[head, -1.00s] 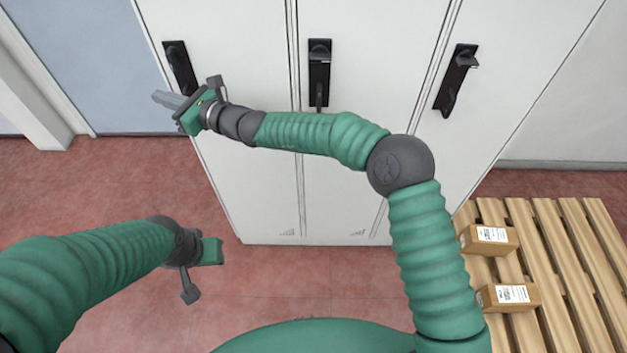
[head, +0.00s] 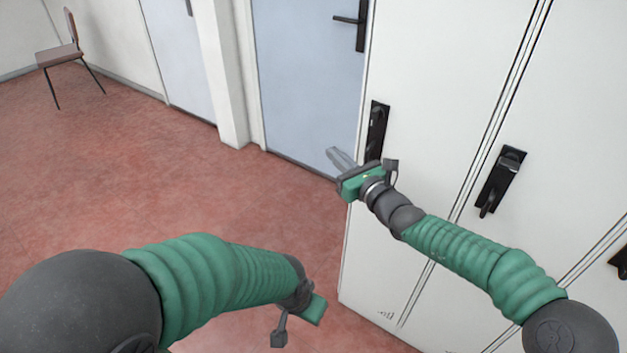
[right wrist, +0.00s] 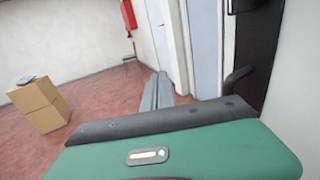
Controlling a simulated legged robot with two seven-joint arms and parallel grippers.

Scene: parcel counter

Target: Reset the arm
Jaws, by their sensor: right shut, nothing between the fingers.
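My right gripper (head: 340,159) is shut and empty in the head view. It is raised in front of the white locker cabinet (head: 450,90), close to its leftmost black handle (head: 376,132); I cannot tell whether they touch. The right wrist view shows its closed grey fingers (right wrist: 157,92) pointing out into the room, with a black handle (right wrist: 236,77) to their right. My left arm reaches in low from the left, over the floor. Its end (head: 313,308) shows from behind, and its fingers are hidden.
A second black handle (head: 501,180) sticks out from the cabinet. A blue-grey door (head: 305,80) stands beyond the cabinet. A chair (head: 62,55) is at the far left. The red floor (head: 150,170) on the left is clear.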

